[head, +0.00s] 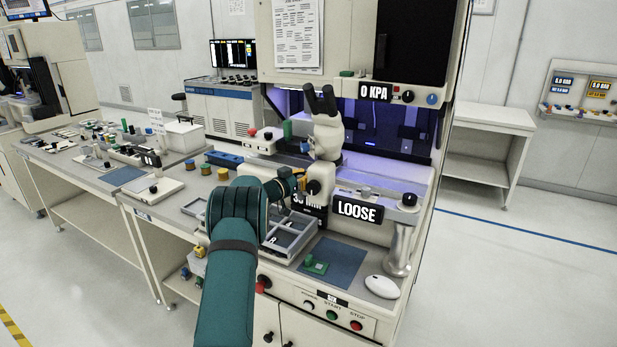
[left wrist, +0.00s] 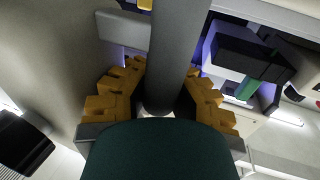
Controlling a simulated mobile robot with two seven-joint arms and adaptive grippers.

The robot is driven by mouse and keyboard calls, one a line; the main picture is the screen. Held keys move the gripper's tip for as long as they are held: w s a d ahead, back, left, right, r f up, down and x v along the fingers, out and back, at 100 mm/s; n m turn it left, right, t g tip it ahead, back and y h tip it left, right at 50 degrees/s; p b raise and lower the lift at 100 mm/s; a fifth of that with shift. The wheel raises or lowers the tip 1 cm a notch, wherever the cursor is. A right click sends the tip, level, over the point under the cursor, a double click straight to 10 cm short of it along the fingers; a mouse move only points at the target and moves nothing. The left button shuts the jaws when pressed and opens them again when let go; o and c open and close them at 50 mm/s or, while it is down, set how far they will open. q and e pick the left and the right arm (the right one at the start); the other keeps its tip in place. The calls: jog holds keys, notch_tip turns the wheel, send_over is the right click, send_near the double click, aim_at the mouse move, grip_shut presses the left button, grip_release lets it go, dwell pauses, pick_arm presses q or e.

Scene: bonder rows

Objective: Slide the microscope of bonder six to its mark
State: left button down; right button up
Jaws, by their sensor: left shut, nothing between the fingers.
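The white microscope (head: 328,138) with black eyepieces stands upright at the front of the bonder (head: 355,90). A "LOOSE" label (head: 357,209) shows at its lower right, and a partly hidden label reading about 30 mm (head: 309,204) shows below it. My left gripper (head: 297,184) is beside the microscope's lower body, on its left. In the left wrist view its yellow fingers (left wrist: 160,85) flank a grey post (left wrist: 165,45); the gripper is shut, with no visible grip on the microscope. The mark cannot be made out. My right gripper is out of view.
A compartment tray (head: 290,236), a blue mat (head: 335,262) with a small green part, and a white mouse-shaped object (head: 382,287) lie in front. A metal post with a black knob (head: 408,200) stands at right. A cluttered bench (head: 75,165) extends left. The floor at right is clear.

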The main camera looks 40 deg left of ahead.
pick_arm(q)
jog(key=shift+s+a, duration=0.25)
jog(key=shift+a, duration=0.15)
jog(key=c, duration=1)
grip_release()
jog(key=shift+s+a, duration=0.15)
jog(key=shift+c, duration=0.2)
jog(key=shift+d+f, duration=0.1)
jog(key=shift+d, duration=0.1)
jog(key=s, duration=1.1)
jog(key=shift+s+a, duration=0.2)
jog(key=shift+s, duration=0.2)
jog(key=shift+c, duration=0.4)
